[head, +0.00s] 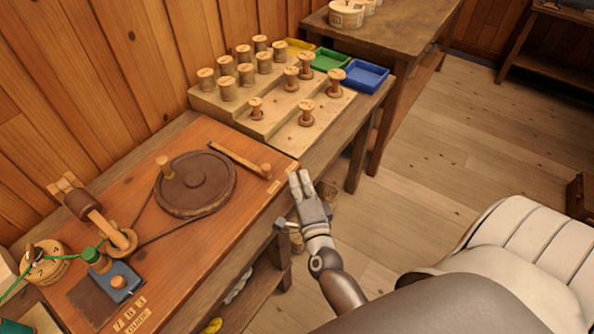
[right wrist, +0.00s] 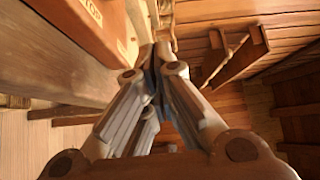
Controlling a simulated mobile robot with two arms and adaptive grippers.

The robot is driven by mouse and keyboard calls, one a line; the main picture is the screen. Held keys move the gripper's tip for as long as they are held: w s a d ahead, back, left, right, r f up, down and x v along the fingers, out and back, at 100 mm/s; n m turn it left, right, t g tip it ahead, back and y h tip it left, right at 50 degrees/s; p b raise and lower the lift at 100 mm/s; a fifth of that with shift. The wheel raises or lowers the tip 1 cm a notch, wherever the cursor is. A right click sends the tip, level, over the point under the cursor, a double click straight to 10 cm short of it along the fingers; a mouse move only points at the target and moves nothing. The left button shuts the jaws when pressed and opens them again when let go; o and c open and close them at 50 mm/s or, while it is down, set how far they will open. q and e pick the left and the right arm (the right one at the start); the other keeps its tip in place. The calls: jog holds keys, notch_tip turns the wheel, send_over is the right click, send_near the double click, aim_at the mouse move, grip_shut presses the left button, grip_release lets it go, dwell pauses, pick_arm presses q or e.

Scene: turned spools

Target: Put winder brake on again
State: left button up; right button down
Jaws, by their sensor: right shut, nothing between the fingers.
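The winder's large brown wheel (head: 195,183) lies flat on the reddish table board, with a small wooden crank knob (head: 164,162) on it. A pale wooden bar (head: 235,157) with a round knob (head: 265,168), which looks like the brake lever, lies just beyond the wheel at the board's right end. I cannot tell whether the bar touches the wheel. A small label (head: 273,187) sits by the knob; in the right wrist view a label (right wrist: 92,12) reads "TOP" or "STOP". My right gripper (head: 300,178) is shut and empty just off the board's right edge, apart from the knob.
A stepped wooden rack (head: 232,112) with several spools stands behind the board, with yellow, green and blue trays (head: 364,76) beside it. A dark belt links the wheel to the spindle (head: 98,215) at left. A green thread runs at far left. Open floor lies right.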

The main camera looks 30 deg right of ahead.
pick_arm(q)
jog(key=shift+w+a+f+b, duration=0.35)
jog(key=shift+a+f, duration=0.05)
jog(key=shift+f, duration=0.15)
pick_arm(e)
jog(key=v, duration=0.5)
jog(key=shift+a, duration=0.3)
pick_arm(q)
jog(key=shift+a, duration=0.1)
